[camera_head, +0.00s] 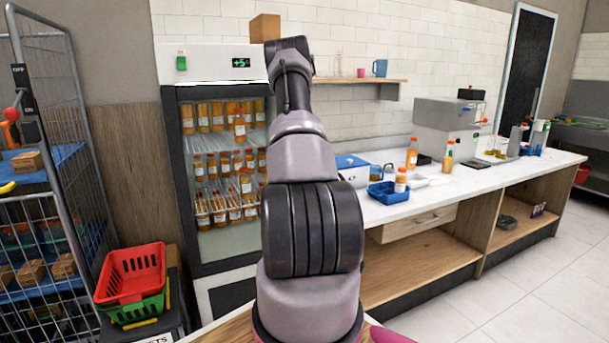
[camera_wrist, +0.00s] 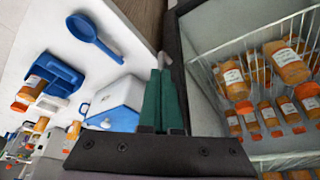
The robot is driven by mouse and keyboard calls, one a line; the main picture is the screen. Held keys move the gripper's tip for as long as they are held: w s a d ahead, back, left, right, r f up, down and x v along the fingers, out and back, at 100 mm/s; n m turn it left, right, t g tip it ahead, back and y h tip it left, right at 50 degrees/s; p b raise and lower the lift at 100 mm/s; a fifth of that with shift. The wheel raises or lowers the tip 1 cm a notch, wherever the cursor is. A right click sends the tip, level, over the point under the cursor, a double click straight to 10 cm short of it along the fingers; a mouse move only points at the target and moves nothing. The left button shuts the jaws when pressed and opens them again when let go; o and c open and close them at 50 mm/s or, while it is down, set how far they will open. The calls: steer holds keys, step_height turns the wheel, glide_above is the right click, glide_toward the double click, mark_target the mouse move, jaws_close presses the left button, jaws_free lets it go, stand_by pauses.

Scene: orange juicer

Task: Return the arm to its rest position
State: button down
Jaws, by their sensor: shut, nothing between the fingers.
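My arm (camera_head: 300,155) rises through the middle of the head view, in front of the bottle fridge (camera_head: 192,150), with its upper end near the top of the fridge. My gripper is hidden in the head view. In the wrist view my gripper (camera_wrist: 162,82) shows two green fingers close together, shut and empty. The fingers appear between the white counter on the left and the fridge on the right; their distance to either is unclear.
Orange bottles (camera_wrist: 287,62) fill the fridge's wire racks. On the counter (camera_head: 455,182) stand a blue-lidded white box (camera_head: 352,168), a blue tray (camera_head: 384,194) and loose bottles. A wire cage (camera_head: 70,110) and stacked baskets (camera_head: 130,275) stand left. Floor at right is clear.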

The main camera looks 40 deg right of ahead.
steer(key=v, duration=0.5)
steer(key=shift+s+r, duration=0.25)
steer(key=shift+a, duration=0.1)
steer(key=s+a+r+n+t+y, duration=0.1)
steer(key=s+a+r, duration=0.2)
steer(key=a+r, duration=1)
steer(key=s+a+r+n+t+y, duration=0.1)
steer(key=s+a+r+n+t, duration=0.15)
steer(key=a+r, duration=1.05)
steer(key=s+a+n+t+y, duration=0.1)
steer(key=s+a+n+y, duration=0.2)
steer(key=s+a, duration=2.4)
steer(key=shift+s+a, duration=0.2)
steer(key=shift+n, duration=0.25)
